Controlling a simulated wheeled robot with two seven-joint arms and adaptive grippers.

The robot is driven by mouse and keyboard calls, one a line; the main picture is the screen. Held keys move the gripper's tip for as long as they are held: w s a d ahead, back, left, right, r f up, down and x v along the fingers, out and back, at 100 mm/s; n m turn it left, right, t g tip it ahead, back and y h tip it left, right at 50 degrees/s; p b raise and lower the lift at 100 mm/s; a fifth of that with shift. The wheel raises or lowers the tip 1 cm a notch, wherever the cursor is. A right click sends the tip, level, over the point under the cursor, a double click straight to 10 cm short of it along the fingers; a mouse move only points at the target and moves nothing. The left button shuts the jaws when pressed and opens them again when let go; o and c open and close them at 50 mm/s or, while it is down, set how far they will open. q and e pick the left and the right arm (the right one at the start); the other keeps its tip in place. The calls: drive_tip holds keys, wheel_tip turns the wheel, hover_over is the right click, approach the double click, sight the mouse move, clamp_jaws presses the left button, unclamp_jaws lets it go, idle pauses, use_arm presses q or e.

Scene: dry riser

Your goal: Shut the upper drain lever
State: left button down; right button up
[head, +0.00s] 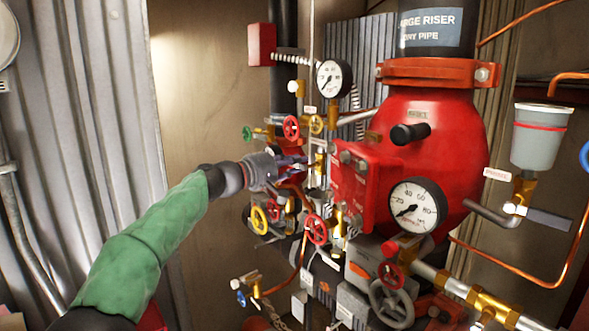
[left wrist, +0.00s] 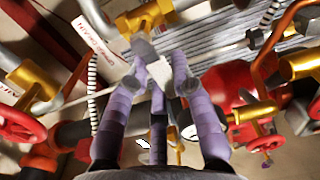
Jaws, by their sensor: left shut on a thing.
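My left gripper (head: 303,160) reaches in from the left to the valve cluster in front of the red riser body. In the left wrist view its purple fingers (left wrist: 155,72) come together on a small pale grey lever (left wrist: 142,50) below a brass valve (left wrist: 145,17). A white tag (left wrist: 98,38) beside it seems to end in "DRAIN". The fingers hide part of the lever, so its exact angle is hard to tell. In the head view the brass valve (head: 319,160) shows just beyond the fingertips. My right gripper is not in view.
Red handwheels (head: 291,127) and a yellow one (head: 259,219) crowd around the gripper. A red box (head: 352,185) and the large red valve body (head: 440,150) stand close on the right. Free room lies left, before the bare wall (head: 205,100).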

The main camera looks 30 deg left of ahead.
use_arm(q)
drive_tip(key=shift+m+b, duration=0.3)
drive_tip(key=shift+m, duration=0.1)
drive_tip(key=shift+r, duration=0.1)
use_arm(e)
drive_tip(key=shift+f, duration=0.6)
use_arm(q)
drive_tip(key=c, duration=1)
unclamp_jaws()
drive_tip(key=shift+c, duration=0.2)
drive_tip(key=v, duration=1.2)
